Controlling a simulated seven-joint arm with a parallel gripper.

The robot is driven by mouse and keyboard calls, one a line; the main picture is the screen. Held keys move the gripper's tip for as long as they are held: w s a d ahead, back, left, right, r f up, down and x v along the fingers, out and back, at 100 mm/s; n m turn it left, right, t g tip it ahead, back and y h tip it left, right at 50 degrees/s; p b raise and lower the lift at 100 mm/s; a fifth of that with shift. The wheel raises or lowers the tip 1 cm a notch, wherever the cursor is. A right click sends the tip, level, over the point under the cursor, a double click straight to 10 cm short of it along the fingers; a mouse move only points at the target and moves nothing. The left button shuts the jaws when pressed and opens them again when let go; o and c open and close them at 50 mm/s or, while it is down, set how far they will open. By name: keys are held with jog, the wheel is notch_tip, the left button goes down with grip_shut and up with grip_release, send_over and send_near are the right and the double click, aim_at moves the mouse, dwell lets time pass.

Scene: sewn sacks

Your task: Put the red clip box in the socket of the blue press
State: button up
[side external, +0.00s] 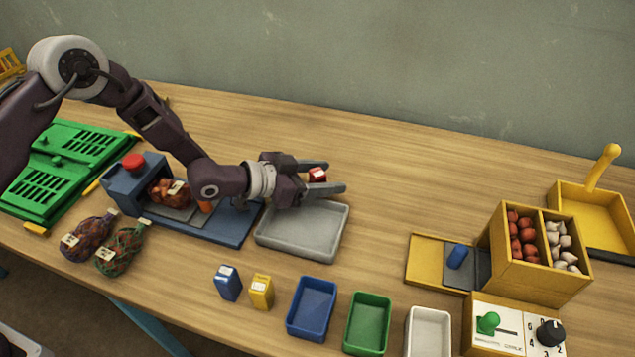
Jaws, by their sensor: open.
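The red clip box (317,174) is small, with a pale top. It shows between the two fingers of my gripper (321,177), which are apart. I cannot tell whether they touch it or whether it stands on the table or sits higher. The blue press (237,228) is to the left, with a red knob (133,162) on its raised block. A netted sack (165,192) of reddish-brown contents lies on the press, and a small orange part (205,207) shows beside it. My arm crosses over the press and hides part of it; I cannot make out the socket clearly.
A grey tray (300,249) is just below my gripper. Blue (228,283) and yellow (261,291) boxes stand in front, near small bins. Two filled net sacks (120,250) lie at left. A yellow divided bin (520,275) is at right. The table behind the gripper is clear.

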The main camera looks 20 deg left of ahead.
grip_shut()
jog(key=shift+r, duration=0.15)
notch_tip(320, 180, up, 10)
jog(key=s+a+r+n+t+y, duration=0.1)
jog(key=a+r+n+y, duration=0.2)
jog(key=a, duration=0.7)
jog(key=s+a+r+n+t+y, duration=0.2)
jog(key=a+r+y, duration=0.1)
jog(key=a, duration=0.6)
jog(key=s+a+r+n+t+y, duration=0.1)
jog(key=a+r+n+y, duration=0.15)
jog(key=a, duration=0.75)
jog(key=s+a+f+m+h, duration=0.1)
jog(key=s+a+m+h, duration=0.1)
jog(key=s, duration=0.6)
jog(key=shift+s+g+h, duration=0.4)
jog(key=shift+h, duration=0.05)
jog(key=shift+a+f, duration=0.1)
